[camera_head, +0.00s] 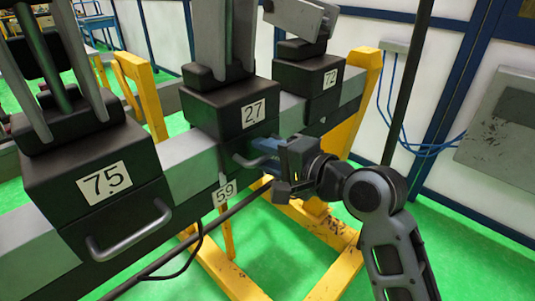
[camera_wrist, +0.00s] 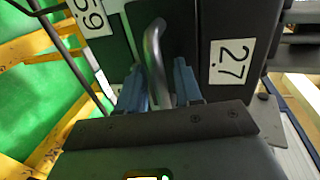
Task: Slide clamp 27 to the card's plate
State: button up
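Clamp 27 (camera_head: 229,108) is a dark block on the grey rail, with a white label (camera_head: 253,112) and a grey bar handle (camera_head: 247,161) on its front. My gripper (camera_head: 264,152) is at this handle, its blue fingers reaching in from the right. In the wrist view, the handle (camera_wrist: 155,55) runs between the two blue fingers (camera_wrist: 160,88). They stand apart, with small gaps beside the bar. A small white plate marked 59 (camera_head: 223,191) is on the rail just left of and below clamp 27; it also shows in the wrist view (camera_wrist: 90,18). I see no separate card.
A clamp marked 75 (camera_head: 100,184) is on the rail at the left, and one marked 72 (camera_head: 308,88) is at the right. Bare rail (camera_head: 187,166) shows between clamps 75 and 27.

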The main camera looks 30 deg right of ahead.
jog(key=shift+c, duration=0.5)
grip_shut()
jog(key=a+p, duration=0.1)
jog(key=a, duration=0.1)
jog(key=s+a+p, duration=0.1)
jog(key=a+p, duration=0.1)
jog(key=s+a+p, duration=0.1)
jog(key=a, duration=0.1)
jog(key=shift+a+r, duration=0.1)
jog(key=shift+a, duration=0.05)
jog(key=shift+s+a+p, duration=0.2)
jog(key=shift+a+p, duration=0.1)
jog(key=shift+a, duration=0.15)
jog(key=shift+o, duration=0.5)
grip_release()
